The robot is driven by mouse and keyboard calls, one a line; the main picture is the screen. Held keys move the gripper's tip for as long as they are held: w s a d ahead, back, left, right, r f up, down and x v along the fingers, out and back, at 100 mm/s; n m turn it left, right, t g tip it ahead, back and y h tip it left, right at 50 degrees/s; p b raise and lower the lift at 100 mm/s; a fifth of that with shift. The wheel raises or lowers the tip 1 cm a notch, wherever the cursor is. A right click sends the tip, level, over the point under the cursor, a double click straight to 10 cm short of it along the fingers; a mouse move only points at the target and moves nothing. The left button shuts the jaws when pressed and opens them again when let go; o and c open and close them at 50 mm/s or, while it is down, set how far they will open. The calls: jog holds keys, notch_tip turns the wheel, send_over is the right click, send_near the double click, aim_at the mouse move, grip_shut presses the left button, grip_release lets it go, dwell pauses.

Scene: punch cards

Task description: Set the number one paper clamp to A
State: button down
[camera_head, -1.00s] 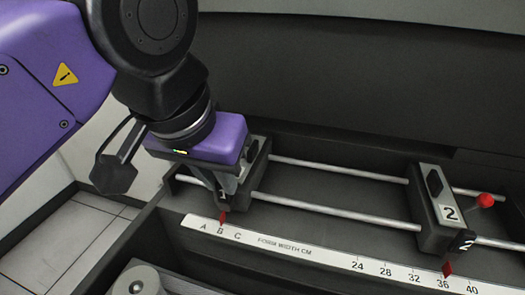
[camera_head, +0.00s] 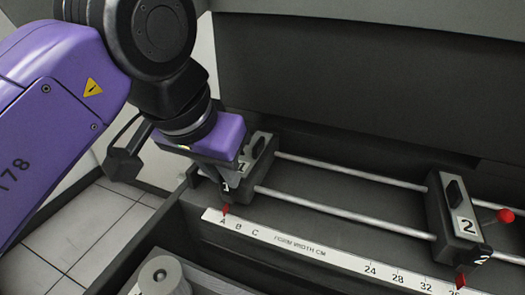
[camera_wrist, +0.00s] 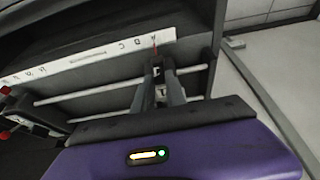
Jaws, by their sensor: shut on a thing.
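The number one paper clamp (camera_head: 262,150) is a dark grey block on two rails at the left end, partly hidden by my gripper. My gripper (camera_head: 229,178) is shut on this clamp from above. The clamp's red pointer (camera_head: 225,209) stands just above the letter A on the white scale strip (camera_head: 320,256). In the wrist view, my gripper's fingertips (camera_wrist: 160,66) are close together near the red pointer (camera_wrist: 154,44), beside the end letter of the scale (camera_wrist: 85,57). What lies between the fingers is hard to see there.
The number two clamp (camera_head: 448,215), with a red knob (camera_head: 505,216), sits farther right on the rails (camera_head: 345,174). A grey roller knob (camera_head: 160,276) is at the lower front. A dark wall rises behind the rails. The rails between the clamps are clear.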

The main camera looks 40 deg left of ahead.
jog(key=shift+s+a, duration=0.1)
jog(key=shift+a, duration=0.15)
jog(key=c, duration=1.4)
grip_release()
jog(key=shift+a, duration=0.1)
jog(key=shift+o, duration=0.2)
jog(key=shift+r, duration=0.1)
jog(key=v, duration=0.7)
jog(key=shift+s+r, duration=0.2)
jog(key=shift+r, duration=0.05)
